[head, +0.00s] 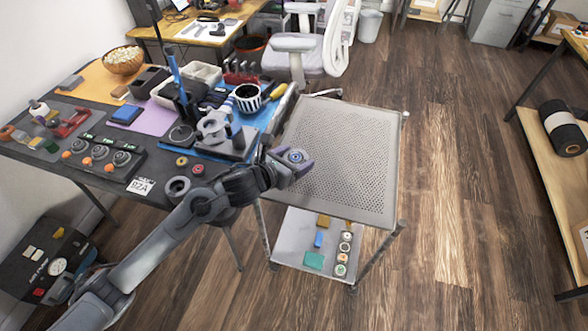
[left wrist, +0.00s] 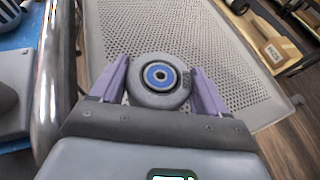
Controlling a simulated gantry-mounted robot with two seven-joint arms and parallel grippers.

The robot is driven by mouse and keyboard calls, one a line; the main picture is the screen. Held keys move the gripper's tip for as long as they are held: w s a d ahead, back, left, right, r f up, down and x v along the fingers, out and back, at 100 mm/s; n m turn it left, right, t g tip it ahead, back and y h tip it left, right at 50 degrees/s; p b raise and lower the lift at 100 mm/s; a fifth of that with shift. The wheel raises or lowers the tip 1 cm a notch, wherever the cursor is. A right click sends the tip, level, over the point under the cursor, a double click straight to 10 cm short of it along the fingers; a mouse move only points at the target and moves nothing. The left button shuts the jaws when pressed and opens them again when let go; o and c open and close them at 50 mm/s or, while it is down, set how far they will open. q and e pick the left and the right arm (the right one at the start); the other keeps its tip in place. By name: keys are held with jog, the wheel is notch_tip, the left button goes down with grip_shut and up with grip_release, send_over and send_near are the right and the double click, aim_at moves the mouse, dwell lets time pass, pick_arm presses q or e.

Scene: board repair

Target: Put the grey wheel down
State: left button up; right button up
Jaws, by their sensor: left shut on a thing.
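My left gripper (head: 290,164) is shut on the grey wheel (head: 296,156), which has a blue ring at its hub. In the left wrist view the wheel (left wrist: 160,80) sits between the two purple fingers of the gripper (left wrist: 162,88). The gripper holds it over the left part of the perforated grey top of a cart (head: 350,150). The same cart top (left wrist: 210,40) fills much of the left wrist view beyond the wheel. I cannot tell how high the wheel is above it. My right gripper is not in view.
The cart top is bare around the wheel. A cluttered workbench (head: 130,190) stands left of the cart, with a striped cup (head: 248,97) near its edge. The cart's lower shelf (head: 290,245) holds several wheels and coloured blocks. An office chair (head: 300,50) stands behind.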

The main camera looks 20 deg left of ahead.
pick_arm(q)
notch_tip(320, 180, down, 4)
jog(key=shift+f+b, duration=0.1)
jog(key=shift+b, duration=0.6)
jog(key=o, duration=0.9)
jog(key=shift+c, duration=0.2)
